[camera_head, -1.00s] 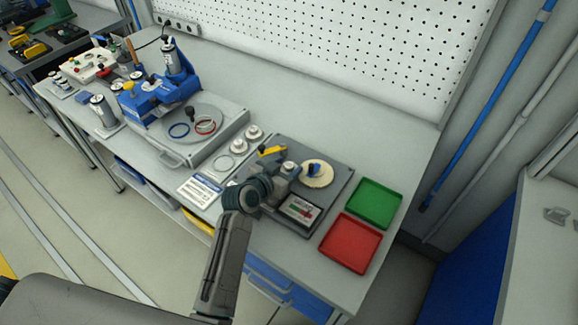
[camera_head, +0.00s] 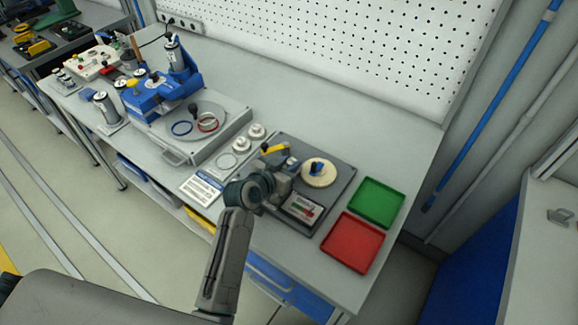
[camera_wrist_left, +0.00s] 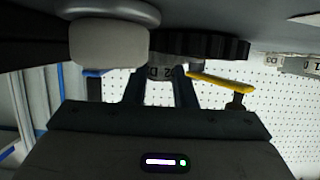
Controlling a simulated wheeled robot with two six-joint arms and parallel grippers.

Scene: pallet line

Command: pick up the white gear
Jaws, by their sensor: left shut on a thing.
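In the left wrist view, the fingers (camera_wrist_left: 160,85) come close together beside a dark toothed disc (camera_wrist_left: 215,46), apparently the gear in shadow. A pale rounded block (camera_wrist_left: 108,43) hides part of that disc. My right gripper is not in view.
A yellow lever (camera_head: 275,149) stands close behind my left gripper. A green tray (camera_head: 377,203) and a red tray (camera_head: 355,243) lie right of the plate. Small white round parts (camera_head: 257,131) and a blue press (camera_head: 160,92) are to the left. A pegboard (camera_head: 350,50) closes the back.

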